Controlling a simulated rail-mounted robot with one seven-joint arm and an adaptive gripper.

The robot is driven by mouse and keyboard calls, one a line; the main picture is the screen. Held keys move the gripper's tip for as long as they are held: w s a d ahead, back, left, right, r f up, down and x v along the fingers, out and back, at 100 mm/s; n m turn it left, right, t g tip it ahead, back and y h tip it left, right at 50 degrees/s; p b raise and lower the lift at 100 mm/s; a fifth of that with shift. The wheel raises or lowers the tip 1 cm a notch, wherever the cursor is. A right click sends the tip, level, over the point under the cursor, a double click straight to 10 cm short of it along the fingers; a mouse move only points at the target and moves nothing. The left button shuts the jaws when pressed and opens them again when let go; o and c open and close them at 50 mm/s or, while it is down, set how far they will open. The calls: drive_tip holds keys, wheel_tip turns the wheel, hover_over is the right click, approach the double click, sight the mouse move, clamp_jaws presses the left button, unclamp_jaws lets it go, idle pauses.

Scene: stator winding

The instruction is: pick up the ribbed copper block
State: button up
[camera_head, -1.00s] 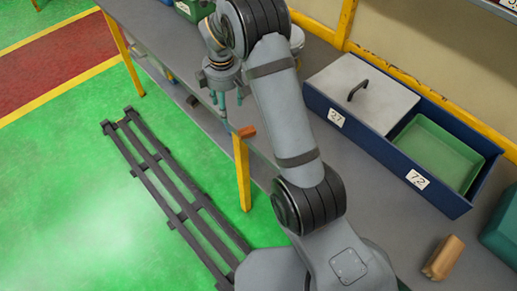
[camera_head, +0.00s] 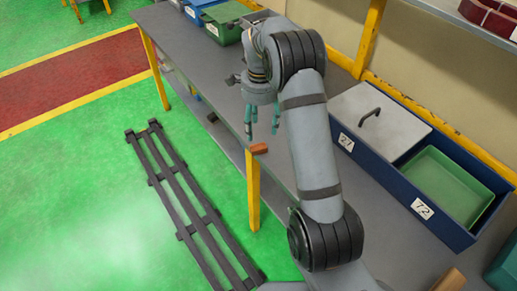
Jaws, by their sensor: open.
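A small orange-brown block (camera_head: 258,148) lies at the front edge of the grey workbench, above a yellow leg; its ribs are too small to make out. My gripper (camera_head: 262,121) points down with its teal fingers apart and nothing between them. In the picture it shows just above the orange-brown block, apart from it; the height between them is hard to tell. A second, tan-brown block (camera_head: 450,281) is cut off by the bottom edge at the lower right. I cannot tell for sure which block is the ribbed copper one.
A blue tray (camera_head: 384,179) labelled 27 and 72 stands right of my arm, with a grey lid (camera_head: 388,126) and a green bin (camera_head: 446,187). More bins (camera_head: 225,31) stand at the far end. A dark slatted pallet (camera_head: 192,203) lies on the green floor.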

hover_over(259, 148)
wheel_tip(259, 148, down, 4)
drive_tip(key=shift+f+p, duration=0.25)
drive_tip(key=shift+p, duration=0.05)
drive_tip(key=shift+f+p, duration=1.15)
drive_tip(key=shift+f, duration=1.5)
drive_tip(key=shift+c, duration=1)
clamp_jaws()
